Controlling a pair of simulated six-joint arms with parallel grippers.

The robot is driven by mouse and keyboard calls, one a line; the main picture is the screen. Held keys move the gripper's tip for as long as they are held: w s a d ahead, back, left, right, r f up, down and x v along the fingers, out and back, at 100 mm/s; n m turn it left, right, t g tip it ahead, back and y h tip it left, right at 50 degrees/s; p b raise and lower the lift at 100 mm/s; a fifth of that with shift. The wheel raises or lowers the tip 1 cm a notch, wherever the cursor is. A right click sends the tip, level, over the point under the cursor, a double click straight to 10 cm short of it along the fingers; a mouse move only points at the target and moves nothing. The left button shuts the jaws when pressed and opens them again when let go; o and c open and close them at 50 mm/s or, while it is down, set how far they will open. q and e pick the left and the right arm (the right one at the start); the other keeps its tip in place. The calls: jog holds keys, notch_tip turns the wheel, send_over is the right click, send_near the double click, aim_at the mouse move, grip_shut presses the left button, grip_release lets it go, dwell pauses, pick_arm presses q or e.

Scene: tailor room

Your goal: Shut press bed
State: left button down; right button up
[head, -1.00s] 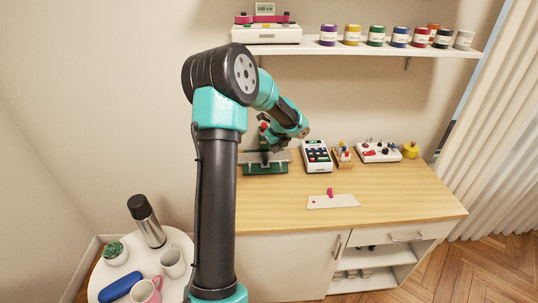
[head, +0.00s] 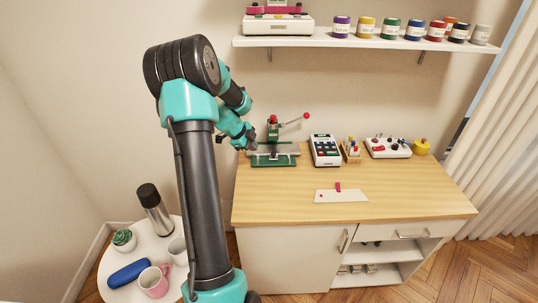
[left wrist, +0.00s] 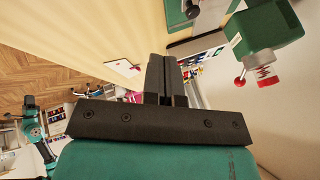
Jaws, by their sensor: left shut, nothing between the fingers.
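The press (head: 274,154) stands at the back left of the wooden worktop. It has a green base, a green upright, a grey bed across it and a lever with a red knob (head: 306,115). My left gripper (head: 252,144) is at the left end of the press, close to the bed; I cannot tell if it touches. In the left wrist view its black fingers (left wrist: 166,80) are shut together and empty. That view also shows a green press part (left wrist: 262,28) at the upper right. Part of the bed is hidden behind my gripper in the head view.
Right of the press stand a keypad device (head: 325,150), a small wooden rack (head: 351,152), a white control box (head: 388,147) and a yellow pot (head: 421,147). A white plate (head: 341,196) lies nearer the front. A shelf (head: 380,43) with jars hangs above. The worktop's front is clear.

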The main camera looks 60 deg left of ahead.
aim_at(269, 158)
pick_arm(q)
jog(key=shift+a+r, duration=0.1)
dwell(0.3)
jog(key=x, duration=1)
jog(key=w, duration=0.1)
jog(key=w+a, duration=0.1)
jog(key=shift+w+a+f, duration=0.3)
jog(key=shift+w+f, duration=0.05)
jog(key=shift+w, duration=0.05)
jog(key=shift+w+a, duration=0.2)
jog(key=shift+w, duration=0.15)
jog(key=shift+w+a+f, duration=0.15)
jog(key=shift+w+a, duration=0.6)
jog(key=shift+a, duration=0.2)
